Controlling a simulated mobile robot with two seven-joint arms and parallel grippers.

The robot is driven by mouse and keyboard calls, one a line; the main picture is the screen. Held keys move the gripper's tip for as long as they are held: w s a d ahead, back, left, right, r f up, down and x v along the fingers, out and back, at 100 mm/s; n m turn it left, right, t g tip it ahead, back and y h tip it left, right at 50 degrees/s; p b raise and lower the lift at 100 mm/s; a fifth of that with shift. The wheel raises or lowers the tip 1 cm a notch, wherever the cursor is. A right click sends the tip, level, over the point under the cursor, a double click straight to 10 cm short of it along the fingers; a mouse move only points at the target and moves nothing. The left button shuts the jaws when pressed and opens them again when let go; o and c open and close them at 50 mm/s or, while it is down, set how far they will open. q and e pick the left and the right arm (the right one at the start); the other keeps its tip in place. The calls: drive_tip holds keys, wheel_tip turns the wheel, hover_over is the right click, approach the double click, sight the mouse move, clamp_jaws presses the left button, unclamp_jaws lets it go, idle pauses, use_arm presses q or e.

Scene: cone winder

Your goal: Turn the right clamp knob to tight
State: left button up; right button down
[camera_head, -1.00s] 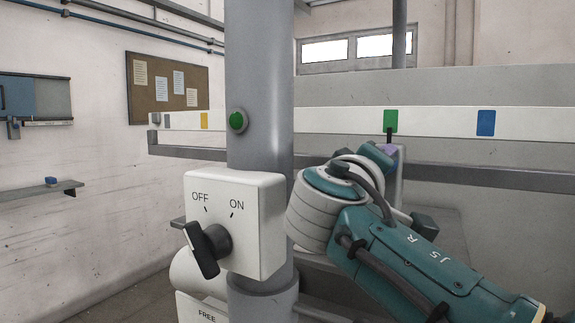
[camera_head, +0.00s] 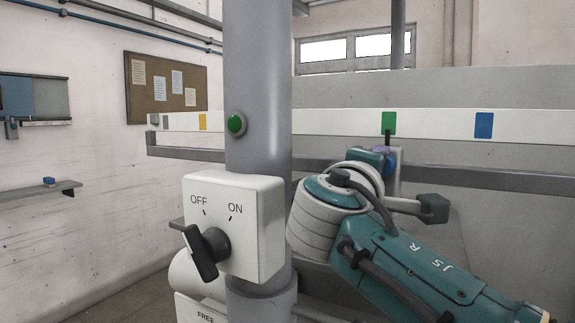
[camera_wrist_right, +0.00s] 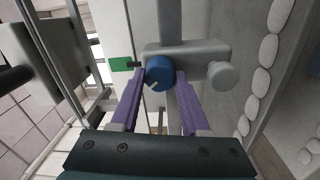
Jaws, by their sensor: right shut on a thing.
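In the right wrist view, a blue round knob (camera_wrist_right: 158,74) with a white mark line sits on a grey clamp block (camera_wrist_right: 200,58). My right gripper (camera_wrist_right: 159,80) has its purple fingers on either side of this knob and is shut on it. The white mark points to the lower left part of the knob. In the head view, my right gripper (camera_head: 385,154) is mostly hidden behind my own wrist, below a green patch (camera_head: 389,124) on the white rail. My left gripper is not in view.
A grey post (camera_head: 258,90) carries a green button (camera_head: 236,124) and a white OFF/ON switch box (camera_head: 262,225) with a black handle (camera_head: 203,251), close left of my right arm. A pale round knob (camera_wrist_right: 222,75) sticks out beside the blue one. A blue patch (camera_head: 484,125) marks the rail.

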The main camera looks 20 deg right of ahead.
drive_tip(key=shift+c, duration=1.9)
unclamp_jaws()
drive_tip(key=b+v, duration=0.4)
drive_tip(key=v, duration=0.6)
drive_tip(key=shift+b, duration=0.3)
drive_tip(key=shift+r, duration=0.1)
